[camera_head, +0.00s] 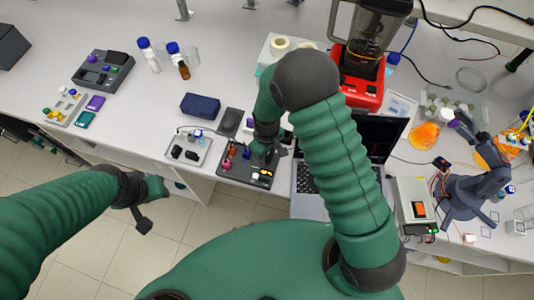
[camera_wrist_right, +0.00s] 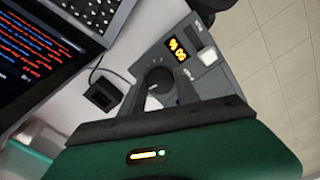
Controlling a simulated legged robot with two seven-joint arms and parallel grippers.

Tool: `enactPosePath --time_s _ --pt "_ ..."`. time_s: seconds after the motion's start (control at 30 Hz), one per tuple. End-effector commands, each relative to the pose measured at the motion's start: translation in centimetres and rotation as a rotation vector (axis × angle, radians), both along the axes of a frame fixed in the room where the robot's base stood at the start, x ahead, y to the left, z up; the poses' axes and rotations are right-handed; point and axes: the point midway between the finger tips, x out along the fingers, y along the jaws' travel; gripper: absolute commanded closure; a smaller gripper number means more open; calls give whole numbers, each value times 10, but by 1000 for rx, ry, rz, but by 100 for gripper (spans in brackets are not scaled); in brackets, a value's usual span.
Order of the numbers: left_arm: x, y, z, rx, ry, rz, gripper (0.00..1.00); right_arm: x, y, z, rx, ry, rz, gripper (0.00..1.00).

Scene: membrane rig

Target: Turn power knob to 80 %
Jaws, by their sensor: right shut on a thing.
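The power knob (camera_wrist_right: 157,81) is a round dark knob on a grey control panel (camera_wrist_right: 205,82) in the right wrist view. My right gripper (camera_wrist_right: 160,92) is shut on the knob, and its fingers partly hide it. Beside the knob, a small display (camera_wrist_right: 178,49) shows orange characters at a slant that I cannot read surely. In the head view my right gripper (camera_head: 268,150) reaches down over a dark panel box (camera_head: 238,172) at the table's front edge, hiding part of it. My left gripper (camera_head: 143,205) hangs over the floor, away from the panel; its jaw opening is unclear.
A laptop (camera_head: 310,180) stands close right of the panel, partly behind my right arm. A small tray (camera_head: 188,149) and a dark blue case (camera_head: 201,105) lie to the left. A red-based blender (camera_head: 362,88) stands behind. A small robot arm (camera_head: 470,190) stands far right.

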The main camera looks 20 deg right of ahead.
Motion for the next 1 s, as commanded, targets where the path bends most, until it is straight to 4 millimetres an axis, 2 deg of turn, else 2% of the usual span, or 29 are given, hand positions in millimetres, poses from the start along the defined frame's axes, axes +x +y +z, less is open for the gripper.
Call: enactPosePath --time_s 0.4,0.43,0.57,0.87,1.0 --pt "0 0 0 0 0 0 64 3 0 1 2 -9 0 100" --pt "0 0 0 0 0 0 64 3 0 1 2 -9 0 60" --pt "0 0 0 0 0 0 64 3 0 1 1 -8 0 43" --pt "0 0 0 0 0 0 64 1 0 1 0 -4 0 41" --pt "0 0 -3 0 0 0 64 2 1 13 2 -7 0 41"
